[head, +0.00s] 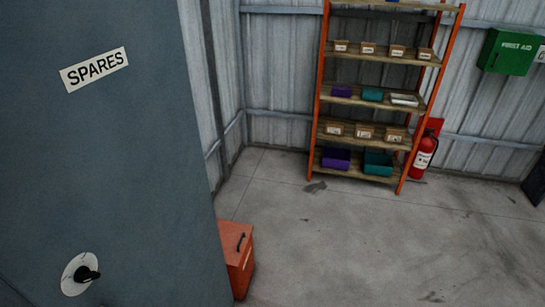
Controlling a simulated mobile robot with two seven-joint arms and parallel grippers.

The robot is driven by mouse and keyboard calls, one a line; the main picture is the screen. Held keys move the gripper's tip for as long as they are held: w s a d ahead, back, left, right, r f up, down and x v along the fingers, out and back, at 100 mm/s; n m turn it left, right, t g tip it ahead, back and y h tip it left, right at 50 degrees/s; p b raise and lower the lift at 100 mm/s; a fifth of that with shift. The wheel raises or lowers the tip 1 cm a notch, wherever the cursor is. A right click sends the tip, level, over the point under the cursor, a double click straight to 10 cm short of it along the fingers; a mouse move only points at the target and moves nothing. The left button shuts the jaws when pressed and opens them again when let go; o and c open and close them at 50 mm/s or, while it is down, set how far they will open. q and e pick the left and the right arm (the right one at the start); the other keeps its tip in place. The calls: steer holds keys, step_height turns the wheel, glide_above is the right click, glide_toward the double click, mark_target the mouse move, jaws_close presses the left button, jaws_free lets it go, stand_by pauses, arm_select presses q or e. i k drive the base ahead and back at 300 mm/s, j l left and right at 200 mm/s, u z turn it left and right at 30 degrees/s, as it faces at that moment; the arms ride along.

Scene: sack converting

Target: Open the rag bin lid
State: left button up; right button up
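An orange-red box (236,258) with a dark handle (240,242) on it stands on the floor at the lower middle left. It may be the rag bin, but no label on it can be read. Its top looks closed. Its left part is hidden behind the grey-blue cabinet. Neither of my grippers shows in the head view.
The tall cabinet (130,170) marked SPARES, with a black knob (87,274), fills the left side. An orange shelf rack (352,103) with boxes and bins stands at the back wall. A fire extinguisher (424,155) stands beside it. The concrete floor (370,240) is open.

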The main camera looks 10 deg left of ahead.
mark_target(234, 236)
steer(key=i+l+u, duration=0.1)
steer(key=i+u, duration=0.35)
steer(key=i+l+u, duration=0.3)
steer(key=i+u, duration=0.15)
steer(key=i+l+u, duration=1.05)
steer(key=l+u, duration=1.05)
steer(key=l, duration=0.2)
steer(key=l+u, duration=0.4)
steer(key=l, duration=0.1)
